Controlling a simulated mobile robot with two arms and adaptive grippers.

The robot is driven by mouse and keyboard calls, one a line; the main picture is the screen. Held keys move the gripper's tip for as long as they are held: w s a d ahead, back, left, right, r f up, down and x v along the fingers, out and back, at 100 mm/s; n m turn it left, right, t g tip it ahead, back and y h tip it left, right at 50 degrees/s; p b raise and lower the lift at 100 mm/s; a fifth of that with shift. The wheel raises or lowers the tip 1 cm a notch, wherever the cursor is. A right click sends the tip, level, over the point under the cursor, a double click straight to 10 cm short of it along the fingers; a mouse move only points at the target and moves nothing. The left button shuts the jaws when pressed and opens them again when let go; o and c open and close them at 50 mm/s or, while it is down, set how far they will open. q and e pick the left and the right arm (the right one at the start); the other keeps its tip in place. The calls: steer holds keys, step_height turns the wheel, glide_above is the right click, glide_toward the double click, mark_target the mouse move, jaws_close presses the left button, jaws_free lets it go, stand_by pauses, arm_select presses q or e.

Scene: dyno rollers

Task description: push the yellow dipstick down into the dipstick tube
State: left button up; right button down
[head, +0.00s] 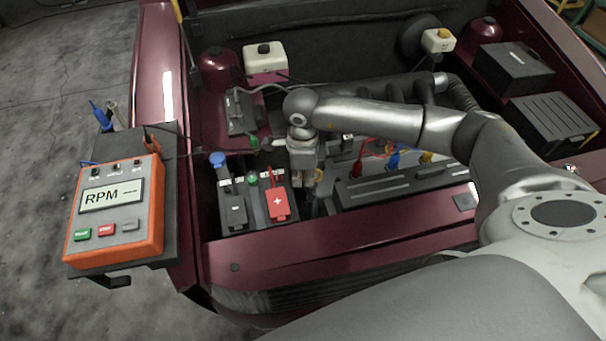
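My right gripper (305,188) points down into the engine bay, between the red-capped battery terminal and the engine block. Its fingers are small and dark here, and I cannot tell whether they are open or shut. A small yellowish part (319,175) shows right beside the gripper; it may be the yellow dipstick, but it is too small to be sure. The dipstick tube is not clearly visible, likely hidden by the gripper. My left gripper is not in view.
The red terminal cover (278,204) and a blue-capped part (217,159) are close on the left. The engine cover (400,183) with red, blue and yellow leads is on the right. An orange RPM meter (116,210) sits at the left. The maroon front edge (350,238) runs nearest me.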

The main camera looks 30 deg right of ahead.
step_height(320, 180, down, 6)
steer(key=b, duration=0.5)
steer(key=c, duration=2.2)
jaws_free()
steer(key=o, duration=0.6)
steer(key=shift+o, duration=0.2)
step_height(320, 180, up, 12)
steer(key=shift+w+f, duration=0.1)
